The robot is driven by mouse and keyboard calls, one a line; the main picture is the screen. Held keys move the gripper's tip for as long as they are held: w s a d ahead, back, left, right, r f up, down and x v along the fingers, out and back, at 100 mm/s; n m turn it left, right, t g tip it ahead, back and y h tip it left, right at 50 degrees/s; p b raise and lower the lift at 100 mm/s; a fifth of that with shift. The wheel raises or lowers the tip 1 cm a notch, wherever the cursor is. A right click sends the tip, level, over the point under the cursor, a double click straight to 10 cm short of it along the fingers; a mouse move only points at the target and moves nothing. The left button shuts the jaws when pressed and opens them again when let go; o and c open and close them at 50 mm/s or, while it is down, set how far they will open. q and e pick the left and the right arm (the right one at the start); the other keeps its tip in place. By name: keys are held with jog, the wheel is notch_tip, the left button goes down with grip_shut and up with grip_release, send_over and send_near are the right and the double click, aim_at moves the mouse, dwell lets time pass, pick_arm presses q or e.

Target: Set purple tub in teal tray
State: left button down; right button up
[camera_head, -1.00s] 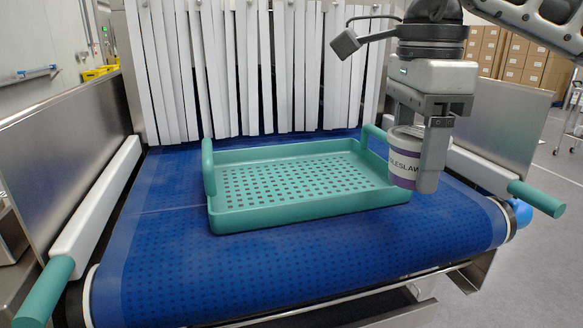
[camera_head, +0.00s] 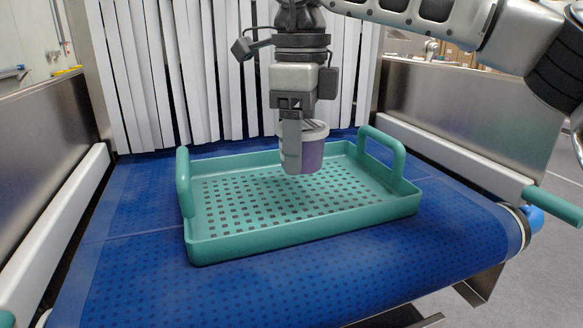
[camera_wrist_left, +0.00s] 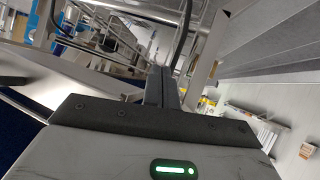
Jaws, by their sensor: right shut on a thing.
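The purple tub (camera_head: 313,153), with a pale rim, is upright in the jaws of my right gripper (camera_head: 298,155). One finger covers its left part. It appears over the back middle of the teal tray (camera_head: 310,236), inside the tray's outline; the gap to its floor is hard to judge. The tray is empty, with a perforated floor and a raised handle at each end. My left gripper (camera_wrist_left: 168,88) shows only in the left wrist view, its dark fingers together with nothing between them.
The tray rests on a blue conveyor belt (camera_head: 130,265). White strip curtains (camera_head: 200,70) hang behind it. Metal side walls (camera_head: 465,110) and pale rails (camera_head: 440,155) flank the belt.

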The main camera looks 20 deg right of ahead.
aim_at(291, 194)
jog(key=shift+w+a+f, duration=0.3)
jog(key=shift+w+f, duration=0.05)
jog(key=shift+f, duration=0.2)
jog(key=shift+w+a+f, duration=0.1)
jog(key=shift+f, duration=0.55)
jog(key=shift+w+a+f, duration=0.1)
jog(key=shift+f, duration=1)
jog(key=shift+f, duration=0.2)
jog(key=o, duration=1.4)
notch_tip(291, 194, up, 12)
jog(key=shift+r+p, duration=0.25)
jog(key=shift+p, duration=0.5)
